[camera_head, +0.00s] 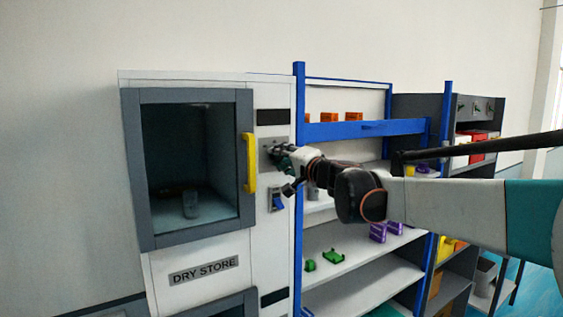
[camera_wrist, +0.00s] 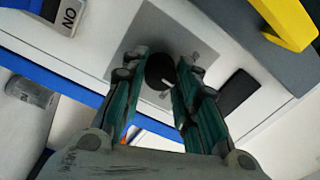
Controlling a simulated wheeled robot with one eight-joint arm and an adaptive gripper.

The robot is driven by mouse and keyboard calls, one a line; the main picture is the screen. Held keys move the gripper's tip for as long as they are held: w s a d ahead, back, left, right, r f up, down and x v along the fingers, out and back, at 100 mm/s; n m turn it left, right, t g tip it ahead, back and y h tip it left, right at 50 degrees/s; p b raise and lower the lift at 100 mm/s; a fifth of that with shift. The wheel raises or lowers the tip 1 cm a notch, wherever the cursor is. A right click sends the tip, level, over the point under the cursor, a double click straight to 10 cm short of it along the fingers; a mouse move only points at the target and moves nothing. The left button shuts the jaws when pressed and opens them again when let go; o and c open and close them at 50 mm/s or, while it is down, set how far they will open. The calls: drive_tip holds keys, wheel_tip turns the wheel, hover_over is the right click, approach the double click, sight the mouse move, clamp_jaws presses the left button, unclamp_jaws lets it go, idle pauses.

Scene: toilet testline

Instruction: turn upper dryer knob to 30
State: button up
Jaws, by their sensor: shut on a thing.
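The dryer is the white cabinet (camera_head: 262,240) marked DRY STORE, with a dark glass door and a yellow handle (camera_head: 249,163). Its upper knob is a round black knob (camera_wrist: 160,72) with a white pointer line, on a grey dial plate (camera_wrist: 186,42). My gripper (camera_wrist: 166,84) has its two green-sided fingers on either side of the knob, shut on it. In the head view my gripper (camera_head: 283,158) reaches the panel right of the yellow handle and hides most of the knob. The dial markings are too small to read.
A blue switch (camera_head: 278,199) sits below the knob; it shows as ON in the wrist view (camera_wrist: 68,14). A blue-framed shelf (camera_head: 299,190) with small orange, green and purple parts stands close on the right. A black display (camera_head: 272,117) is above.

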drive_tip(key=shift+m+b, duration=0.9)
drive_tip(key=shift+m, duration=3.8)
drive_tip(key=shift+f, duration=0.1)
drive_tip(key=o, duration=1.1)
drive_tip(key=shift+c, duration=0.2)
drive_tip(key=v, duration=1.2)
drive_tip(key=shift+a, duration=0.15)
